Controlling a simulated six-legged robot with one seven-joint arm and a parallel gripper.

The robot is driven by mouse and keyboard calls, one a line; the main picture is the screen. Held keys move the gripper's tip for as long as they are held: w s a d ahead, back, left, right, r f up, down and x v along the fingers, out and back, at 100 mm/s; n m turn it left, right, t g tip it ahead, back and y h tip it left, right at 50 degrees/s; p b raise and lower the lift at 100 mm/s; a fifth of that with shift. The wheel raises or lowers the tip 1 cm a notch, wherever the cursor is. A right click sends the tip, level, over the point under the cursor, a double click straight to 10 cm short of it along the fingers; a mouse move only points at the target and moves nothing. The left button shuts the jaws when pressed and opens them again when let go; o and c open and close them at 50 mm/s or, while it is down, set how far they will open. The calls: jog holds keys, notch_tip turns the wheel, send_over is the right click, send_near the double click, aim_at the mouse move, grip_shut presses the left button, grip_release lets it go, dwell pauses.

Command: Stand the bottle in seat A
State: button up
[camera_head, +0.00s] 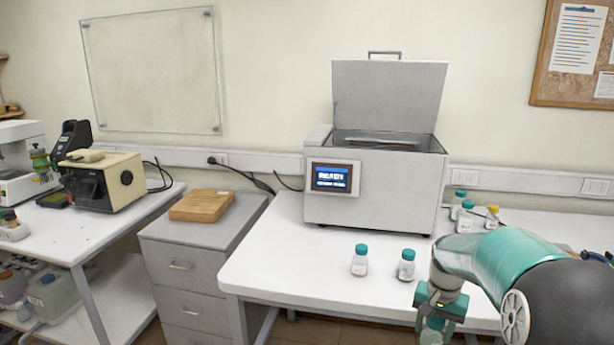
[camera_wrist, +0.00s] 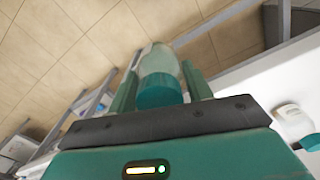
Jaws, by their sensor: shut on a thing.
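My gripper (camera_head: 437,306) is at the lower right of the head view, at the front of the white bench. It is shut on a bottle (camera_head: 433,331) that hangs below it, partly cut off by the frame edge. In the wrist view the bottle (camera_wrist: 158,58), clear with a teal cap (camera_wrist: 160,92), sits between the two green fingers of my gripper (camera_wrist: 159,76), with floor tiles behind it. A grey machine (camera_head: 370,195) with its lid (camera_head: 388,97) up and a lit screen stands on the bench. Its inside is mostly hidden, and I cannot make out seat A.
Two teal-capped bottles (camera_head: 360,262) (camera_head: 406,266) stand on the bench (camera_head: 290,255) before the machine. Several more (camera_head: 465,217) stand right of it. A drawer cabinet with a wooden block (camera_head: 201,205) is on the left. The bench's front left is clear.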

jog(key=w+a+f+n, duration=0.3)
jog(key=w+a+f, duration=0.1)
jog(key=a+f, duration=0.35)
jog(key=w+a+f+n, duration=0.4)
jog(key=w+a+f, duration=0.15)
jog(key=a, duration=0.25)
notch_tip(320, 180, up, 9)
jog(key=w+a+m, duration=0.1)
jog(key=w+m, duration=0.1)
jog(key=m, duration=0.1)
jog(key=shift+m, duration=0.4)
